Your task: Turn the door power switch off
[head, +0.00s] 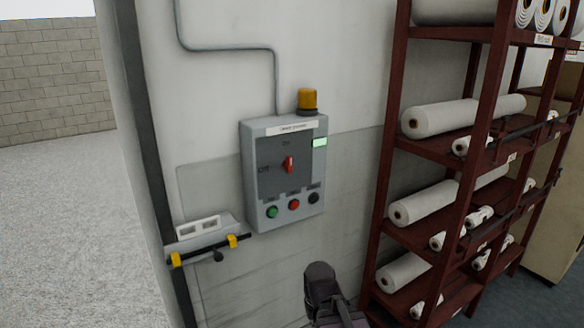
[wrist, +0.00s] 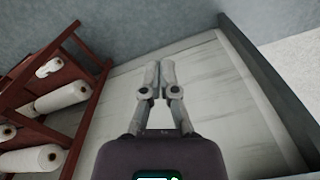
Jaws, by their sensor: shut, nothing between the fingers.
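The door power switch is a red rotary handle (head: 289,164) on a dark plate in the grey control box (head: 250,190) on the wall. The handle stands roughly upright, towards the upper label; an OFF label is at its left. A green, a red and a black button sit below it, and a lit green indicator (head: 320,142) is at the right. In the head view part of my arm shows at the bottom, below and right of the box. In the wrist view my gripper (wrist: 160,66) has its fingers together, empty, in front of bare wall. The box is not in the wrist view.
A dark red rack (head: 388,200) with white rolls (head: 440,118) stands right of the box; it also shows at left in the wrist view (wrist: 88,52). An amber lamp (head: 307,99) tops the box. A bracket with a black bar (head: 205,250) juts out at lower left.

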